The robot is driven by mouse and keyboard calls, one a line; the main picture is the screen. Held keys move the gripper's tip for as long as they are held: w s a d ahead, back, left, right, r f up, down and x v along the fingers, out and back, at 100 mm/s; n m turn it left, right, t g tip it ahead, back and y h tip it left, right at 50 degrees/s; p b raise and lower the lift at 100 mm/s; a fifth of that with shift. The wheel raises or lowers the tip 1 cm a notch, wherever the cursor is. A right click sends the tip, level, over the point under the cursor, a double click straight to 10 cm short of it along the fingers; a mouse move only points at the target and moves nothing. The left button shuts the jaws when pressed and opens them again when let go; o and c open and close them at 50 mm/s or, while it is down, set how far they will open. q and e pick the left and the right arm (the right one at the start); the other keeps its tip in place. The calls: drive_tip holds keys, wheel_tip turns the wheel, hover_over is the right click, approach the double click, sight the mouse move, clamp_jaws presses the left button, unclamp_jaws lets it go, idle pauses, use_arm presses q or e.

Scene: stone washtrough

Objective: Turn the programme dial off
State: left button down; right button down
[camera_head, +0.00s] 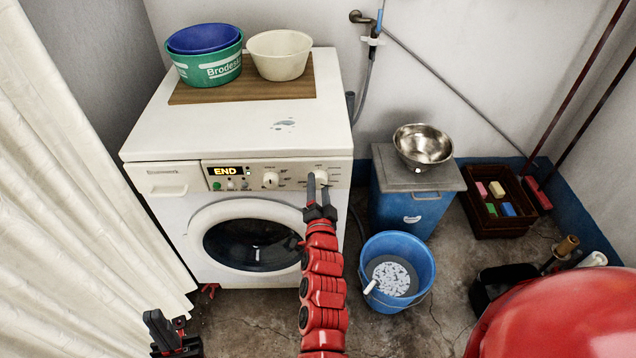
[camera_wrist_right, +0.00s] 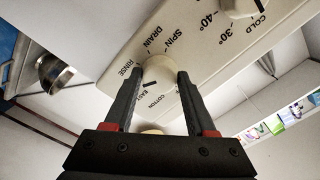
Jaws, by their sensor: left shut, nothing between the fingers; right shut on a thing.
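The white washing machine (camera_head: 190,235) stands against the wall, its display reading END. The programme dial (camera_wrist_right: 160,73) is a round cream knob with a dark pointer mark. My left gripper (camera_head: 162,325) is shut and empty, low at the left, away from the machine.
A temperature knob (camera_head: 270,180) sits left of the dial. Tubs stand on a board (camera_head: 300,85) on the machine. A blue bucket (camera_head: 419,263) and a blue bin (camera_head: 400,211) with a metal bowl (camera_head: 423,146) stand close on the right. A white curtain (camera_head: 70,190) hangs left.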

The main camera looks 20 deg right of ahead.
drive_tip(key=n+p, duration=0.1)
drive_tip(key=n, duration=0.2)
drive_tip(key=shift+r, duration=0.1)
drive_tip(key=n, duration=0.2)
drive_tip(key=shift+n, duration=0.3)
drive_tip(key=n, duration=0.4)
drive_tip(key=shift+n, duration=0.3)
drive_tip(key=n, duration=0.1)
drive_tip(key=n+b, duration=0.1)
drive_tip(key=shift+f+n, duration=0.2)
drive_tip(key=shift+n, duration=0.1)
drive_tip(key=n+b, duration=0.2)
drive_tip(key=n, duration=0.3)
drive_tip(key=shift+n, duration=0.3)
drive_tip(key=n+b, duration=0.1)
drive_tip(key=n, duration=0.2)
drive_tip(key=shift+r, duration=0.2)
drive_tip(key=shift+n, duration=0.9)
drive_tip(key=shift+c, duration=1.1)
unclamp_jaws()
